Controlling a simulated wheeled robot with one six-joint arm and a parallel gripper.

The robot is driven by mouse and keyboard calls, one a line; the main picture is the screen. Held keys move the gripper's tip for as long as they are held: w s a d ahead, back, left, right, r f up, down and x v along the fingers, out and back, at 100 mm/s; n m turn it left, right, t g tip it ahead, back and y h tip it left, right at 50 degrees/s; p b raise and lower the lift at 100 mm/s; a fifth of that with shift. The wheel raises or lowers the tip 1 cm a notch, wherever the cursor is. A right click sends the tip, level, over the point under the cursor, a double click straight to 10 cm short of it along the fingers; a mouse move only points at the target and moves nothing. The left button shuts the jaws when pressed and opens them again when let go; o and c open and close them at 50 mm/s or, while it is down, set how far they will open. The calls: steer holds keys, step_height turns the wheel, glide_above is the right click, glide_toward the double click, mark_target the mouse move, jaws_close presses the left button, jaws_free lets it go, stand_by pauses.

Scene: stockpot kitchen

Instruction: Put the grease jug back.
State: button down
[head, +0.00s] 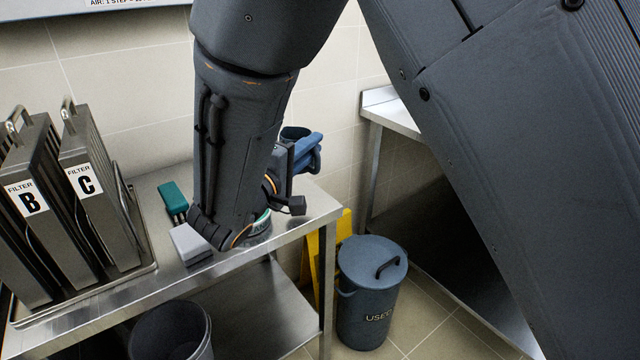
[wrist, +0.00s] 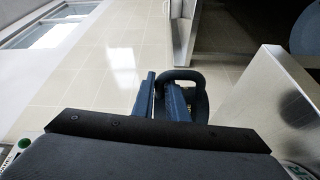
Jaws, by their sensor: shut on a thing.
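The grease jug, dark blue, shows in the head view (head: 295,132) only as a small part behind my wrist. In the wrist view its looped handle and part of its body (wrist: 203,103) show beyond my fingers. My gripper (head: 308,150) has blue fingers, which also show in the wrist view (wrist: 164,88). They are shut on the jug near its handle. My gripper is over the right end of the steel table (head: 322,208), and the jug appears held above the table top. Most of the jug is hidden, so its tilt is hard to tell.
Filters B (head: 28,200) and C (head: 85,180) stand in a rack at left. A grey block (head: 190,244), a green item (head: 173,198) and a labelled can (head: 260,232) are near my wrist. A lidded blue USED bin (head: 370,300), a yellow sign (head: 345,225) and an open bin (head: 170,330) stand lower.

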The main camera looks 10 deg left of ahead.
steer(key=shift+d+f+p, duration=0.1)
steer(key=shift+f+p, duration=0.6)
steer(key=shift+f, duration=3.7)
steer(key=shift+w+f, duration=0.1)
steer(key=shift+f, duration=0.15)
steer(key=c, duration=1.8)
jaws_free()
steer(key=shift+o, duration=0.2)
steer(key=shift+r, duration=0.2)
